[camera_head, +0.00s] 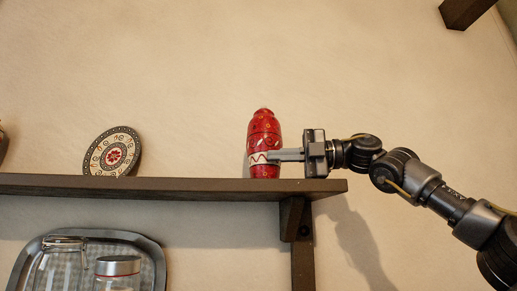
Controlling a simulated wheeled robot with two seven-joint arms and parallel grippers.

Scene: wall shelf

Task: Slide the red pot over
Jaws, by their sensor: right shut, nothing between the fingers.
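The red pot (264,130), a tall bottle-like vessel with a patterned band, stands upright on the wall shelf (180,188), near the shelf's right end. My right gripper (278,156) comes in from the right, just above the shelf. Its fingers are shut with nothing between them, and the tips are at the pot's lower right side. They look to touch it or lie just in front of it; I cannot tell which. The pot's lower right part is partly hidden by the fingers. My left gripper is not in view.
A round patterned plate (113,152) leans on the shelf to the left, with clear shelf between it and the pot. A dark object (3,143) shows at the left edge. Below are a metal tray (155,262) and glass jars (117,268). A bracket (297,225) supports the shelf.

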